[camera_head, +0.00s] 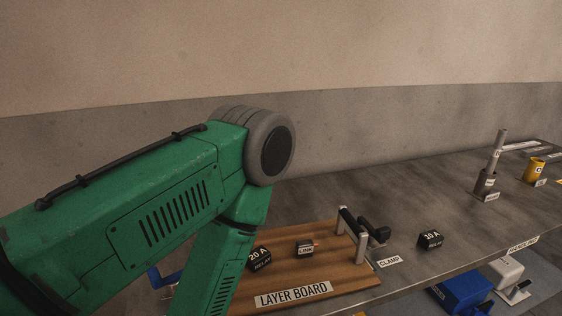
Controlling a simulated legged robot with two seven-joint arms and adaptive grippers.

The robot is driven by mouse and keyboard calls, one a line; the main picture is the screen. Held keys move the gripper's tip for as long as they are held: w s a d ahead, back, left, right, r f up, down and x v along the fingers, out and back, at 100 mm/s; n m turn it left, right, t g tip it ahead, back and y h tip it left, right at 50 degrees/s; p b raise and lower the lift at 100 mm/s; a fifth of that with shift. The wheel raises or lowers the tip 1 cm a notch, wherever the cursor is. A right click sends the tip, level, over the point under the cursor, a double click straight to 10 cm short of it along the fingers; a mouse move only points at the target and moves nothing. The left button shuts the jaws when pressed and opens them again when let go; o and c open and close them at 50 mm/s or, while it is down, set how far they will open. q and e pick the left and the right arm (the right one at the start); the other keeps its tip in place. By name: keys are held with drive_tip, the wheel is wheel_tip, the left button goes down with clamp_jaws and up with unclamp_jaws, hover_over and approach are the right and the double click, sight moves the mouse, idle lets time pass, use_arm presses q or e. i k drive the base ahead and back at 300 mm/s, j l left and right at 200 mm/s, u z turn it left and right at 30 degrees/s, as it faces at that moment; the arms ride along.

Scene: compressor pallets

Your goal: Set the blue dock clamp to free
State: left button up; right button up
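A blue block (462,289) sits below the bench's front edge at the lower right, cut by the frame's bottom. A small blue lever-like part (484,308) shows beside it; I cannot tell whether this is the blue dock clamp, or how it is set. Another blue part (163,279) shows behind my green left arm, partly hidden. A black-handled clamp (372,231) stands at the layer board's right edge, near a "CLAMP" label (390,261). My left arm crosses the left and middle of the view; its gripper is out of frame. My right gripper is not in view.
The wooden layer board (345,282) carries a "20 A" relay (259,257) and a "LINK" block (305,249). A "30 A" relay (430,239) lies on the grey bench (440,190). A grey holder with a rod (488,180), a yellow cup (535,170) and a white block (503,270) are at right.

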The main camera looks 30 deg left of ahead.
sight(157, 282)
drive_tip(key=k+j+u, duration=0.1)
drive_tip(key=u, duration=1.55)
drive_tip(key=k+j, duration=0.05)
drive_tip(key=j, duration=0.05)
